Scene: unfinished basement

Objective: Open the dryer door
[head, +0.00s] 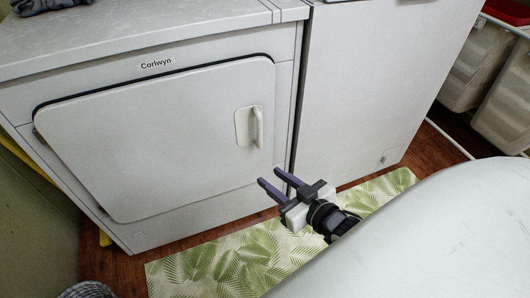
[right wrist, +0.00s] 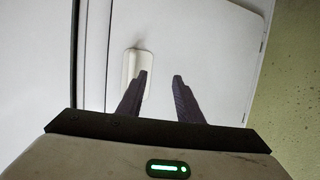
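The dryer (head: 284,40) is white and labelled Corlwyn. Its door (head: 150,140) looks shut, flush in the front panel. The door's white handle (head: 257,127) is a vertical grip on a plate at the door's right side. My right gripper (head: 270,181) is open and empty, in front of the dryer, below the handle in the head view. In the right wrist view, the gripper (right wrist: 161,75) points at the door (right wrist: 215,50), with the left finger overlapping the handle plate (right wrist: 138,66). Contact with the handle is not visible. My left gripper is not in view.
A second white appliance (head: 375,85) stands directly right of the dryer. A leaf-patterned mat (head: 225,262) lies on the wooden floor in front. Pale bins (head: 475,65) stand on a rack at the right. A dark cloth (head: 45,5) lies on the dryer top.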

